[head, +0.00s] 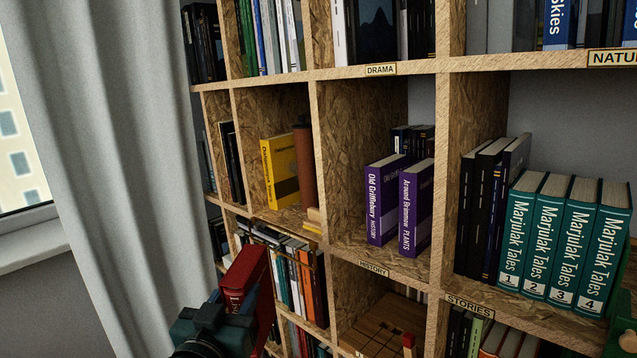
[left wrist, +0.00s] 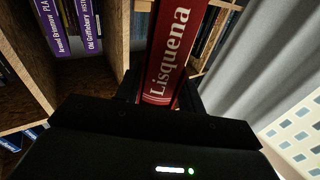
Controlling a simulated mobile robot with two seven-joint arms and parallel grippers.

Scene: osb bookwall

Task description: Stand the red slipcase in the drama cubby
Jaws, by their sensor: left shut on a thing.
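The red slipcase (head: 247,285) is upright and slightly tilted at lower left in the head view, in front of the bookwall. My left gripper (head: 228,312) is shut on it near its lower end. In the left wrist view the slipcase (left wrist: 172,50) shows its spine lettered "Lisquena". The DRAMA label (head: 381,69) is on the shelf edge below an upper cubby holding dark books (head: 380,30); its top is out of frame. A dark green part at the lower right edge (head: 622,335) seems to be my right gripper; its jaws cannot be made out.
Below the DRAMA shelf, the cubby over the HISTORY label (head: 373,268) holds two purple books (head: 385,203) with smaller books behind. A grey curtain (head: 110,150) hangs at left. Upright dividers separate the cubbies.

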